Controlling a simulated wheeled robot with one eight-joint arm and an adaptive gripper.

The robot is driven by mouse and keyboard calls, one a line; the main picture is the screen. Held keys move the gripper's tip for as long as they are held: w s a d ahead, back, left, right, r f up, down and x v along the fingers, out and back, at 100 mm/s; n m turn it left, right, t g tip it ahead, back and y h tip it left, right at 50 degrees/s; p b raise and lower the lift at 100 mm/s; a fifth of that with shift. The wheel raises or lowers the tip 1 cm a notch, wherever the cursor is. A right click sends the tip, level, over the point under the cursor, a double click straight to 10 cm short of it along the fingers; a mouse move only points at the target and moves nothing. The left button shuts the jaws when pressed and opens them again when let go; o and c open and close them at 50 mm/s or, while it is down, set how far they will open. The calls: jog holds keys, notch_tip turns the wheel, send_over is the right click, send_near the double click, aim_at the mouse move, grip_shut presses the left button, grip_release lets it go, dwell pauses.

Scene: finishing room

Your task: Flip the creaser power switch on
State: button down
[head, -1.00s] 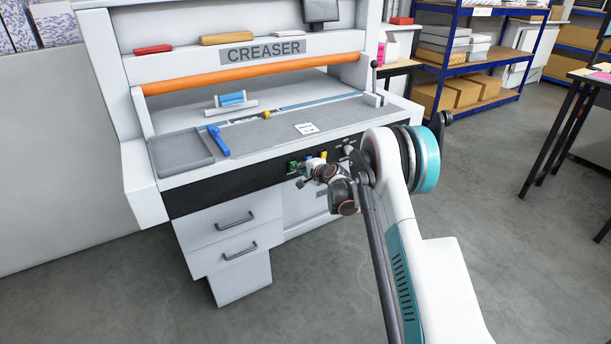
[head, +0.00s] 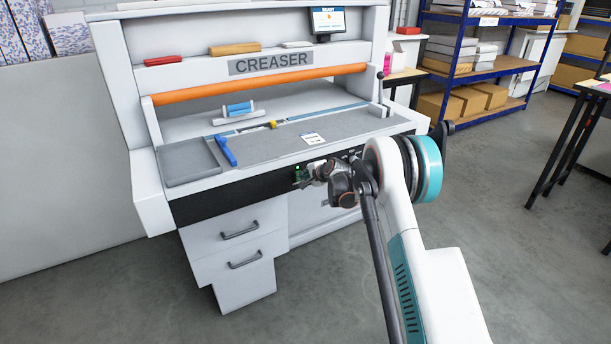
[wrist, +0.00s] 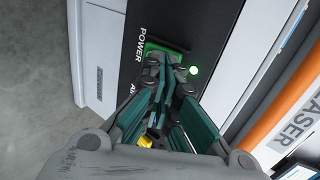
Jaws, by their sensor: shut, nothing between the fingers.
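The creaser (head: 268,63) is a large white machine with a black front panel. Its green-framed power switch (wrist: 151,47) sits beside the word POWER in the wrist view; it is small and green in the head view (head: 297,173). In the head view my gripper (head: 305,177) is at the panel. The creaser's screen (head: 328,20) is lit and reads READY.
A yellow control (wrist: 145,141) shows behind the fingers in the wrist view. Drawers (head: 240,235) lie below the panel. A blue shelf rack (head: 470,65) stands at the back right.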

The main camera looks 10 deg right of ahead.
jog(key=shift+r, duration=0.1)
jog(key=shift+r+p, duration=0.3)
jog(key=shift+r, duration=0.4)
